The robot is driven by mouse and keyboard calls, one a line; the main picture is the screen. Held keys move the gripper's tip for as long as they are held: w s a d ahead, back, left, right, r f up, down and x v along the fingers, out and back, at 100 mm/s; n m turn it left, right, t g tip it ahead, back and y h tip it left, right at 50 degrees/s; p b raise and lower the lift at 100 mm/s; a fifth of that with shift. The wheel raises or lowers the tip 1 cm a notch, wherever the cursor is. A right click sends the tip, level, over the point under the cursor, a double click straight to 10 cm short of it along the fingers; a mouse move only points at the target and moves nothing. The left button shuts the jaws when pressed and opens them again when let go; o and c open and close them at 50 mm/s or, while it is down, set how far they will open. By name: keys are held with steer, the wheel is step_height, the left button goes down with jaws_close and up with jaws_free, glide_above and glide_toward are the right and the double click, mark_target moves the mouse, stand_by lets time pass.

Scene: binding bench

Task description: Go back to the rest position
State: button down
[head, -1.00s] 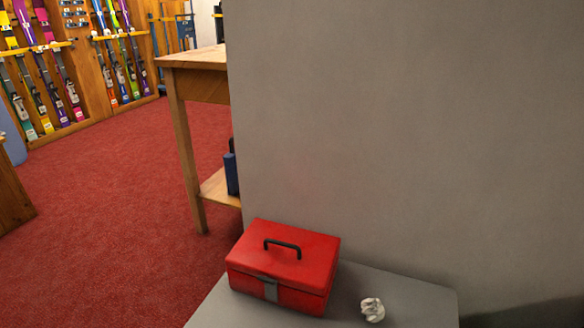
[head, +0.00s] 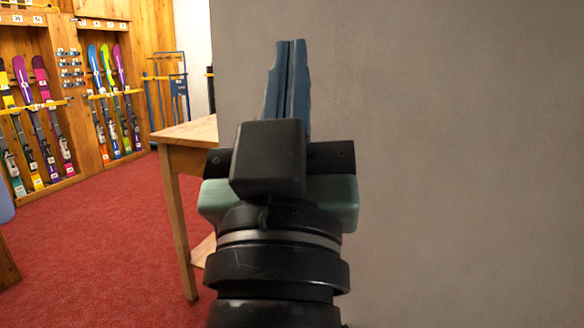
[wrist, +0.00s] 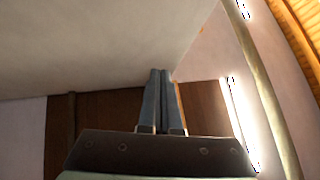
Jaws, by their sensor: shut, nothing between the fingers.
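My gripper (head: 290,45) stands upright in the middle of the head view, its blue-grey fingers pointing up in front of the grey wall. The fingers are together with nothing between them. In the wrist view the gripper (wrist: 162,74) also shows shut and empty, with the wall and ceiling area beyond it.
A grey wall (head: 450,150) fills the right of the head view, behind my gripper. A wooden table (head: 180,150) stands to the left, partly hidden by my arm. Ski racks (head: 70,100) line the back left. Red carpet (head: 90,250) between is clear.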

steer(key=s+r+m+t+y, duration=0.1)
steer(key=s+r+t, duration=0.1)
steer(key=s+r, duration=0.4)
step_height(320, 180, up, 36)
steer(key=w+p, duration=0.1)
steer(key=p, duration=3.6)
steer(key=shift+w+p, duration=0.15)
steer(key=shift+p, duration=0.2)
steer(key=c, duration=1.5)
jaws_free()
steer(key=shift+r, duration=0.15)
steer(key=o, duration=0.7)
steer(key=shift+d, duration=0.15)
